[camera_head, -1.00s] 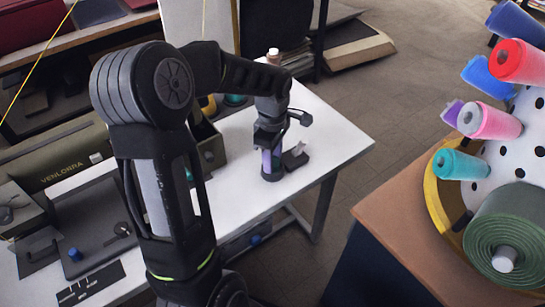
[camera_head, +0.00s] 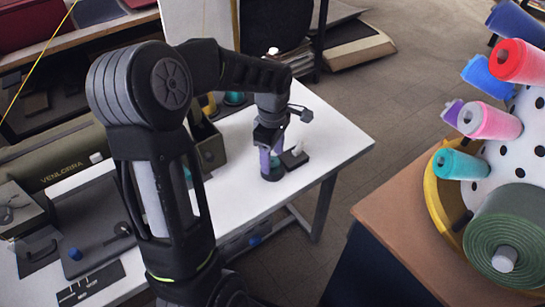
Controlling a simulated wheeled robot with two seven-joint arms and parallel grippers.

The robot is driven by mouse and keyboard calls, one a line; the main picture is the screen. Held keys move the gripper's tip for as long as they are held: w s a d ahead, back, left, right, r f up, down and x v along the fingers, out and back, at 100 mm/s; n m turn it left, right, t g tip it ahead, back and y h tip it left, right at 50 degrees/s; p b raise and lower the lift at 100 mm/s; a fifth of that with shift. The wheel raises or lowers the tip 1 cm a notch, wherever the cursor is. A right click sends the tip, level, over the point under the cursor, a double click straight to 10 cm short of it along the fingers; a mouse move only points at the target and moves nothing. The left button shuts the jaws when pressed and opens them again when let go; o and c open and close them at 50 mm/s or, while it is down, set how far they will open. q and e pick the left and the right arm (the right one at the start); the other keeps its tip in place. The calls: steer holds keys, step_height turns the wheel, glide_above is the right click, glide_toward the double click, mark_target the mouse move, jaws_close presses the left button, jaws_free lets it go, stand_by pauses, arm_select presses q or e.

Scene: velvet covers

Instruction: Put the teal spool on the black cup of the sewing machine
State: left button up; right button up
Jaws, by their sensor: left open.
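The sewing machine is olive, with a long lettered body (camera_head: 60,160) at the left of the white table. A black cup (camera_head: 272,176) stands on the table right of it. A small teal patch (camera_head: 276,162), seemingly the teal spool, shows upright in the cup beside a purple strip (camera_head: 265,160). My left gripper (camera_head: 269,146) is open, pointing down directly above the cup; its fingertips are small and partly hidden, so I cannot tell whether they touch the spool. My right gripper is not in view.
A small black block with a white piece (camera_head: 297,152) stands just right of the cup. Another teal item (camera_head: 235,98) is behind my arm. The right table holds coloured rolls on a dotted white stand, including a teal one (camera_head: 461,165).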

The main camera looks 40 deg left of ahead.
mark_target(273, 161)
arm_select(q)
step_height(273, 161, up, 11)
stand_by(0.3)
stand_by(1.3)
steer(key=shift+c, duration=0.5)
